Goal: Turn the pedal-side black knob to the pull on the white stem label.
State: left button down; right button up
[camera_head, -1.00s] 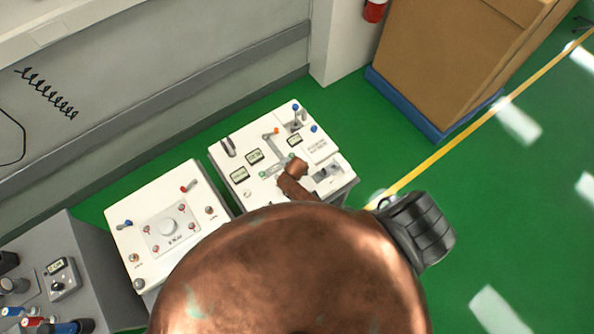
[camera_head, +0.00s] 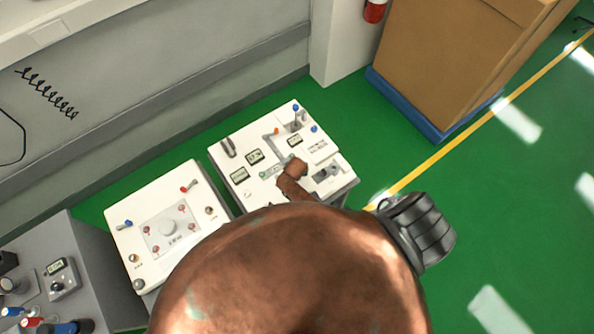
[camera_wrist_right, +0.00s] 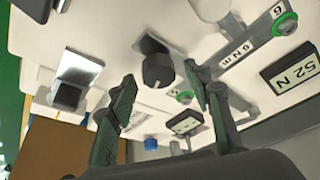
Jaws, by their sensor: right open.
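The black knob (camera_wrist_right: 158,70) shows on the white panel (camera_wrist_right: 110,32) in the right wrist view. My right gripper (camera_wrist_right: 160,76) is open, with one dark green finger on each side of the knob in the picture. I see no clear contact. A display (camera_wrist_right: 290,78) reading "52 N" is farther right. In the head view my copper right arm covers the front of the right cart (camera_head: 232,140), and the knob cannot be made out. My left gripper is not in view.
A silver square fitting (camera_wrist_right: 78,68) sticks out left of the knob, and a small display (camera_wrist_right: 184,122) and blue cap (camera_wrist_right: 150,144) are close below. A second white cart (camera_head: 125,205) stands to the left. Green floor (camera_head: 420,160) is free at right.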

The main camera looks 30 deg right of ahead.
jog(key=shift+r, duration=0.1)
jog(key=v, duration=1.2)
jog(key=shift+w, duration=0.1)
